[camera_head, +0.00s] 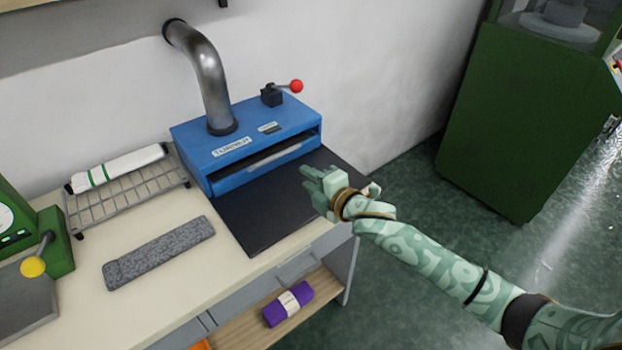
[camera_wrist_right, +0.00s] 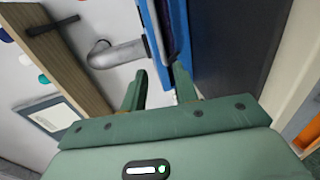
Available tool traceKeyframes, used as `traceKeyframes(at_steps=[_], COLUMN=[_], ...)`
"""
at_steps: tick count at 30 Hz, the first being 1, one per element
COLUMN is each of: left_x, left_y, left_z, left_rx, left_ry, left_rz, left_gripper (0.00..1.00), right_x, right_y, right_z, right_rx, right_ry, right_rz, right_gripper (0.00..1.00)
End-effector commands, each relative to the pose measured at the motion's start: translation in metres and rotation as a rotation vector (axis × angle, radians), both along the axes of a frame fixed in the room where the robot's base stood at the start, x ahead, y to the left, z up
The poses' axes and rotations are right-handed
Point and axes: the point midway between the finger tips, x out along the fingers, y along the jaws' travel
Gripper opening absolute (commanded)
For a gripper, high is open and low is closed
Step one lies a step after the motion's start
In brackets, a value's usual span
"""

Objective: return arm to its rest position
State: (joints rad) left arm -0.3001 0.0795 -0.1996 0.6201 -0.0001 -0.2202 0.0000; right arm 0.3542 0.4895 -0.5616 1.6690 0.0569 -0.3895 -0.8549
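My right arm (camera_head: 430,258), pale green with light patterns, reaches in from the lower right. Its gripper (camera_head: 308,178) hovers over or beside the right part of the black mat (camera_head: 262,215), in front of the blue machine (camera_head: 240,150). In the right wrist view the two fingers (camera_wrist_right: 160,88) stand apart with nothing held between them. The machine's blue side (camera_wrist_right: 168,35) and the dark mat (camera_wrist_right: 228,45) show beyond them. My left gripper is in neither view.
A grey knitted strip (camera_head: 158,252) lies on the bench. A wire rack (camera_head: 125,200) bears a white roll (camera_head: 118,168). A purple bundle (camera_head: 287,303) sits on the lower shelf. A green cabinet (camera_head: 530,120) stands at the right, with open floor (camera_head: 410,190) before it.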

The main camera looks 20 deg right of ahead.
Motion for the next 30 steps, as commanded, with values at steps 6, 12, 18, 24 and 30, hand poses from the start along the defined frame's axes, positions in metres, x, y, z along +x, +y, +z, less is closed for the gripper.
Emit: traceKeyframes(at_steps=[6, 12, 18, 24, 30], left_x=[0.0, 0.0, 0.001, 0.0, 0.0], left_y=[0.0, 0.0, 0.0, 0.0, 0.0], left_z=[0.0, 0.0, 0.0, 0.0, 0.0], left_rx=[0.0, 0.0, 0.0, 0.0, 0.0], left_ry=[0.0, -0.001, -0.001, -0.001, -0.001], left_rz=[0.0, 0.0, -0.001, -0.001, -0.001], left_gripper=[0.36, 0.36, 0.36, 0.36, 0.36], right_x=[0.0, -0.041, -0.146, -0.223, -0.283], right_y=[0.0, 0.007, -0.024, -0.067, -0.102], right_z=[0.0, -0.026, -0.061, -0.07, -0.067], right_rx=[0.001, 0.09, 0.27, 0.342, 0.367], right_ry=[0.0, 0.131, 0.414, 0.559, 0.635], right_rz=[0.0, -0.092, -0.437, -0.728, -0.955], right_gripper=[0.3, 0.3, 0.3, 0.3, 0.3])
